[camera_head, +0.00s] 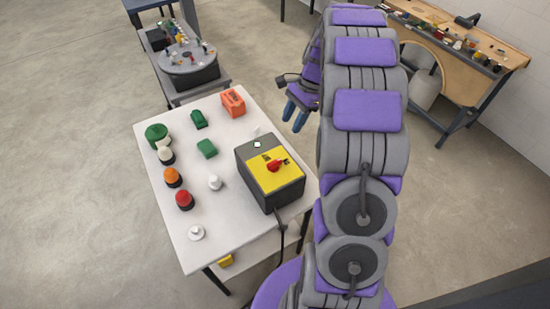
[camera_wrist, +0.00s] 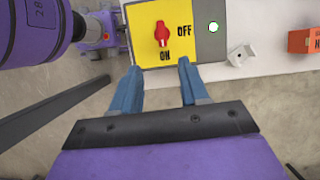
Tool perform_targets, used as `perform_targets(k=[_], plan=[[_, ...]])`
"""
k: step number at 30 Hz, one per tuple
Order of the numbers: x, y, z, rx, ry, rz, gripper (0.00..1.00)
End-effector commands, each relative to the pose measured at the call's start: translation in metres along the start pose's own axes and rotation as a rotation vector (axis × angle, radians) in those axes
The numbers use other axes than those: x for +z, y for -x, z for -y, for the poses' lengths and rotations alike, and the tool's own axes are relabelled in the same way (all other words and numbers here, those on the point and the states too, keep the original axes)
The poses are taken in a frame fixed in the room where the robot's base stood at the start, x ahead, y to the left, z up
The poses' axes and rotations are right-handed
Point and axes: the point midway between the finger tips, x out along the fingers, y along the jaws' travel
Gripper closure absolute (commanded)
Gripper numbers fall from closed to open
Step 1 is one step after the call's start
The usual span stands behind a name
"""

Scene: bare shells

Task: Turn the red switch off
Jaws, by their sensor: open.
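The red switch (camera_head: 274,165) is a rotary knob on the yellow face of a dark box (camera_head: 257,188) at the right side of the white table. In the wrist view the red knob (camera_wrist: 162,34) sits on the yellow panel (camera_wrist: 143,51), with OFF printed to its right and ON below it. A small light on the box (camera_wrist: 213,27) shows white with a green rim. My gripper (camera_wrist: 158,72) is open and empty, its two blue fingers apart, with the knob beyond the fingertips. In the head view my gripper (camera_head: 294,112) is beyond the box, past the table's right edge.
The white table (camera_head: 225,228) also holds an orange block (camera_head: 233,102), green blocks (camera_head: 207,149) and several coloured round pieces on the left. A second table with a round grey device (camera_head: 187,60) stands behind. A wooden workbench (camera_head: 483,84) is at the back right.

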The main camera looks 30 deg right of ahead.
Motion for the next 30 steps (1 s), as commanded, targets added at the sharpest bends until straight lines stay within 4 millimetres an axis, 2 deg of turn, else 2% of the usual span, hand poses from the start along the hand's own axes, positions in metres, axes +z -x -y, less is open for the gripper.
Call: perform_targets(k=[3, 8, 30], plan=[[-0.008, -0.003, 0.003, -0.006, -0.028, 0.009, 0.55], [-0.007, -0.018, 0.003, -0.004, -0.031, 0.009, 0.55], [-0.007, -0.156, 0.003, -0.001, -0.030, 0.012, 0.55]])
